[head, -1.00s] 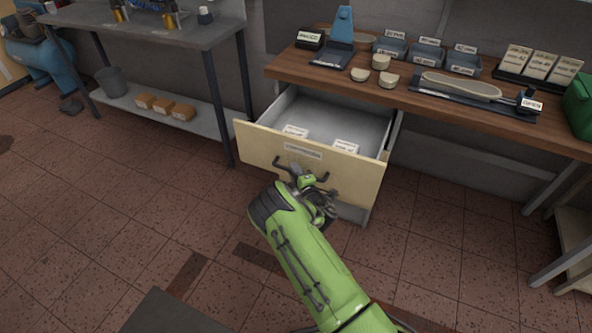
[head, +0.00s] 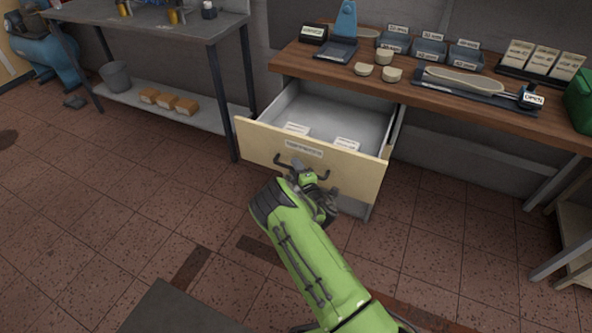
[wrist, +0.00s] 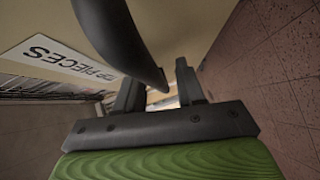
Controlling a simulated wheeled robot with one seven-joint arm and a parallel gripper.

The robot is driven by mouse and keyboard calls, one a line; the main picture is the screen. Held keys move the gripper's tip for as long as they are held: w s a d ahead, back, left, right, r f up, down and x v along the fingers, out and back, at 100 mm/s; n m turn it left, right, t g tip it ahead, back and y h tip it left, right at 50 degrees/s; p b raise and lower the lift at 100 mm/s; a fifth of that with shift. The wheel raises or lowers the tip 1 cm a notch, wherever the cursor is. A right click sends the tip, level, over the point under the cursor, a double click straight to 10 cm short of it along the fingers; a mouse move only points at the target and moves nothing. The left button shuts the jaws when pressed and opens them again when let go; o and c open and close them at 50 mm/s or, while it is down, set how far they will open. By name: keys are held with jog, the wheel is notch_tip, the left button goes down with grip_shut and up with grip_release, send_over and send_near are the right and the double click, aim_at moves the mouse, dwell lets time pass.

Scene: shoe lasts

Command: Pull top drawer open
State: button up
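The top drawer (head: 262,142) is pulled well out from under the wooden benchtop. Its cream front carries a label and a dark bar handle (head: 283,161). White cards (head: 346,144) lie inside. My gripper (head: 312,181) is at the drawer front by the handle's right part. In the wrist view the dark handle (wrist: 118,40) runs down from the top and ends between the two fingers of my gripper (wrist: 158,92). The fingers are apart by about the bar's thickness and appear shut on it. The exact contact is partly hidden. The label with "PIECES" (wrist: 60,58) shows beside the handle.
The wooden benchtop (head: 440,100) holds small bins, pale blocks and a blue stand (head: 346,22). A grey bench (head: 150,28) stands to the left, with a bucket (head: 117,77) on its lower shelf.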

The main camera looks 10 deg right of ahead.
jog(key=p+v, duration=0.1)
jog(key=v, duration=1.4)
jog(key=shift+s, duration=0.35)
jog(key=shift+d, duration=0.1)
jog(key=w+d+r+m+g+h+p, duration=0.1)
jog(key=w+d+r+m+h+p, duration=0.15)
jog(key=r, duration=0.35)
jog(key=w+d+r+m+h+p, duration=0.1)
jog(key=w+r+m+h, duration=0.1)
jog(key=r+m, duration=0.3)
jog(key=s+d+r+m+g+p, duration=0.1)
jog(key=s+r+m+g+p, duration=0.3)
jog(key=r, duration=1)
jog(key=s+a+r+m+g+p, duration=0.1)
jog(key=s+r+m+g, duration=0.1)
jog(key=s+r, duration=0.3)
jog(key=s+a+r+m+g+y+p, duration=0.1)
jog(key=s+r, duration=0.4)
jog(key=s, duration=0.9)
jog(key=s+a+r+m+g+y+p, duration=0.1)
jog(key=s+a+r+m+g+p, duration=0.1)
jog(key=s, duration=0.7)
notch_tip(320, 180, up, 3)
jog(key=shift+s+a+f+m+g, duration=0.1)
jog(key=shift+s+a+m+g, duration=0.15)
jog(key=shift+a+m, duration=0.5)
